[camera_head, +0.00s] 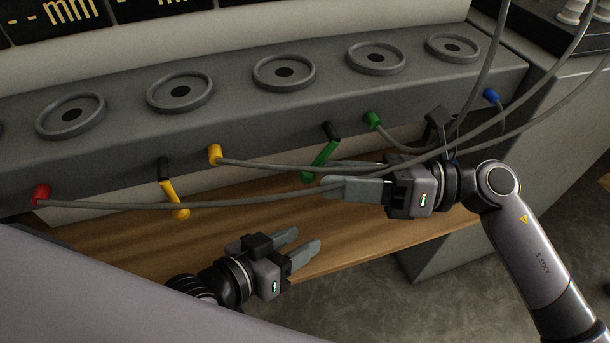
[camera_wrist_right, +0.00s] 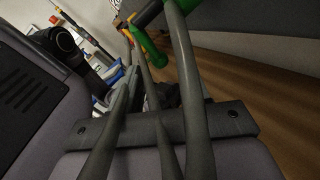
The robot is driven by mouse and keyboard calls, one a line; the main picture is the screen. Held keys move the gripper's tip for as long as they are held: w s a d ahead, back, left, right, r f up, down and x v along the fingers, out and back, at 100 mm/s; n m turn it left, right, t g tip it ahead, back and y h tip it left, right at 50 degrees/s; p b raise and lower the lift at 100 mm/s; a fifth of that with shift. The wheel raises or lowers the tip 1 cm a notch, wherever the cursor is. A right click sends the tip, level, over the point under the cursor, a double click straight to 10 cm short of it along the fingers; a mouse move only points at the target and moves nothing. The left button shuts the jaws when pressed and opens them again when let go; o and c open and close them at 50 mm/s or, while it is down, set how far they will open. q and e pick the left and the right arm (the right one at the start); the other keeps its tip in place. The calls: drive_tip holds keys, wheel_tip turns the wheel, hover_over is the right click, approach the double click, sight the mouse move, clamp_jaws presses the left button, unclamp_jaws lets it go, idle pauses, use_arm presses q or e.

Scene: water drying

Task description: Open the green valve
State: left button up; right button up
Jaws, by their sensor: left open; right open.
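The green valve (camera_head: 320,158) is a green lever handle hanging from a dark stem on the front of the grey panel. In the right wrist view a green handle (camera_wrist_right: 150,48) shows at the top, partly hidden by grey hoses. My right gripper (camera_head: 328,187) is open, with its fingers pointing left just below and to the right of the valve handle, not visibly holding it. Grey hoses pass across and close to these fingers. My left gripper (camera_head: 309,243) is open and empty, lower down over the wooden shelf, apart from the valve.
A yellow valve (camera_head: 174,200) hangs farther left. Grey hoses run from the red (camera_head: 41,195), yellow (camera_head: 215,155), green (camera_head: 373,119) and blue (camera_head: 491,96) connectors, several crossing near my right arm. The wooden shelf (camera_head: 130,235) lies below the panel.

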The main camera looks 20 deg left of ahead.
sight(305, 172)
drive_tip(key=shift+x, duration=2.4)
clamp_jaws()
drive_tip(key=shift+s+a+y+b, duration=0.1)
drive_tip(key=shift+a+y+b, duration=0.1)
drive_tip(key=shift+y+b, duration=0.55)
drive_tip(key=shift+r+m, duration=0.25)
drive_tip(key=shift+m, duration=0.05)
unclamp_jaws()
drive_tip(key=shift+d, duration=0.1)
drive_tip(key=r+v, duration=0.1)
drive_tip(key=v, duration=0.5)
drive_tip(key=shift+d+f, duration=0.45)
drive_tip(key=shift+f, duration=0.05)
